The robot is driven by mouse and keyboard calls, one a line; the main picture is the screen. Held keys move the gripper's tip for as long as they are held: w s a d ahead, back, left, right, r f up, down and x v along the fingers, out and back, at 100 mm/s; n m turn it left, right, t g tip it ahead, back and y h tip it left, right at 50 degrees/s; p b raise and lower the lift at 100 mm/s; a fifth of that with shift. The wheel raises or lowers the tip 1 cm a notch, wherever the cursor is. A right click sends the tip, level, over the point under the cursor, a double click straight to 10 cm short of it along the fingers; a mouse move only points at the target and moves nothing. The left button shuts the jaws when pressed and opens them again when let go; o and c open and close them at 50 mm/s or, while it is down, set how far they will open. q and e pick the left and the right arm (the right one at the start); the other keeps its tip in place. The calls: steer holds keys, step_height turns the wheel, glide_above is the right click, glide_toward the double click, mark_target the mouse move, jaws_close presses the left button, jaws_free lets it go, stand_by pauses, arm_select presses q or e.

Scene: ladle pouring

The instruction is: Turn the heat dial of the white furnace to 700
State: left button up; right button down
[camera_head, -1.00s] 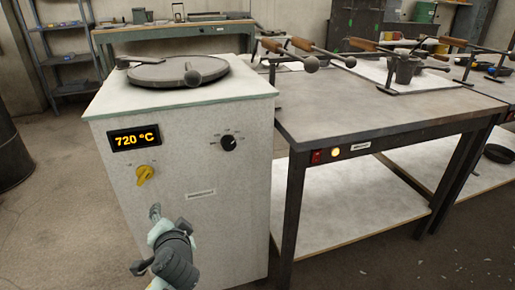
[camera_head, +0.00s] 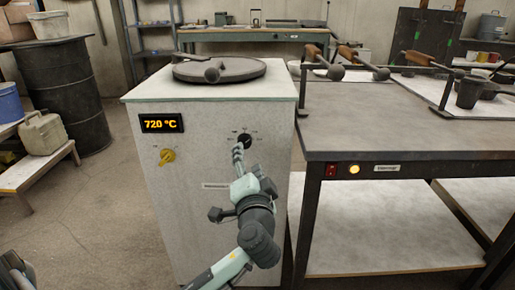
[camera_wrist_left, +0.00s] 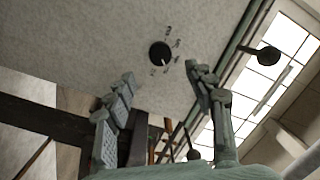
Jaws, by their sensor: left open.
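The white furnace (camera_head: 205,215) stands left of centre in the head view, with a round dark lid on top. Its display (camera_head: 161,123) reads 720 °C in orange. The black heat dial (camera_head: 244,141) is on the upper right of its front panel. The dial also shows in the left wrist view (camera_wrist_left: 161,54), with small markings around it too small to read. My left gripper (camera_head: 238,152) is just in front of and below the dial. In the left wrist view its two fingers (camera_wrist_left: 162,74) are spread with nothing between them, and the dial lies beyond the tips. My right gripper is not in view.
A dark metal table (camera_head: 400,120) with ladles on stands adjoins the furnace on the right. A dark barrel (camera_head: 68,95) stands behind on the left. The floor left of the furnace is clear.

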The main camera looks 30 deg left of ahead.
mark_target(245, 144)
arm_select(q)
steer(key=x, duration=0.7)
steer(key=shift+w+a, duration=0.25)
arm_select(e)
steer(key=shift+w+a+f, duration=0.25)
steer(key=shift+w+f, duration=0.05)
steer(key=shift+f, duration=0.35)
arm_select(q)
steer(key=shift+c, duration=0.5)
steer(key=c, duration=1.1)
steer(key=shift+o, duration=0.2)
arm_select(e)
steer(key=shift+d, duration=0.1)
